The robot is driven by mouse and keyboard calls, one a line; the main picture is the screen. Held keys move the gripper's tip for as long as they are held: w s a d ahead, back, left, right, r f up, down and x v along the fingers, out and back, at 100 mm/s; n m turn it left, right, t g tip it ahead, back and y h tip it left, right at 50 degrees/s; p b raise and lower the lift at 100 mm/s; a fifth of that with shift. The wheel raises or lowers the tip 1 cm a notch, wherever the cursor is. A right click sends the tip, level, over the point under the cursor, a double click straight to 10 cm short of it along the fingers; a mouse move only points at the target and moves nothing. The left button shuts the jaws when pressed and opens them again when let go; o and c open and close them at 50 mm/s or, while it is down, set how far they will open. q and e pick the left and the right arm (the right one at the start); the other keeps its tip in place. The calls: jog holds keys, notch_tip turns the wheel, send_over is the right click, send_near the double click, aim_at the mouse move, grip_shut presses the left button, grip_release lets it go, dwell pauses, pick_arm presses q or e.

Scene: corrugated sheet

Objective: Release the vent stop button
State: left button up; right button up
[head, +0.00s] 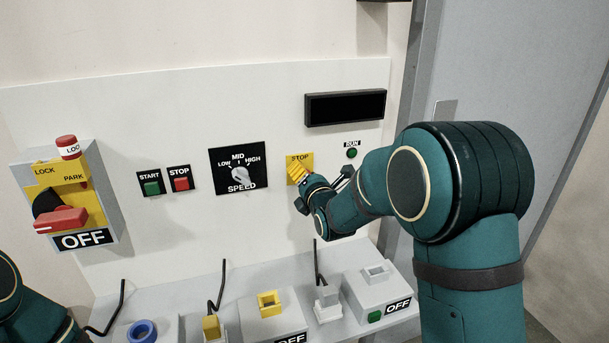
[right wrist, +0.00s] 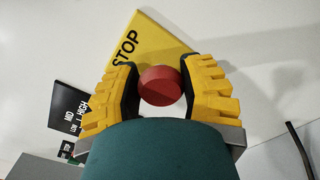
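The vent stop button (right wrist: 160,86) is a red round mushroom head on a yellow STOP plate (right wrist: 150,45), seen in the right wrist view. In the head view the plate (head: 299,160) is on the white panel, and the button is hidden behind my gripper. My right gripper (head: 302,174) is at the plate. In the right wrist view its yellow fingers (right wrist: 163,88) stand on either side of the red head, and their dark pads appear to touch its sides. My left gripper is out of view; only part of that arm shows at lower left.
A speed dial (head: 240,175), red and green buttons (head: 181,184) and a yellow OFF switch (head: 65,218) are on the panel to the left. A black display (head: 345,107) and green RUN lamp (head: 351,153) are nearby. Boxes with sockets (head: 377,290) and cables stand on the ledge below.

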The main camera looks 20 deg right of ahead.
jog(key=shift+s+b, duration=0.35)
jog(key=shift+s, duration=0.3)
jog(key=shift+c, duration=0.2)
jog(key=o, duration=1.2)
jog(key=shift+s, duration=0.15)
jog(key=s, duration=1.2)
jog(key=shift+d, duration=0.2)
jog(key=shift+f, duration=0.1)
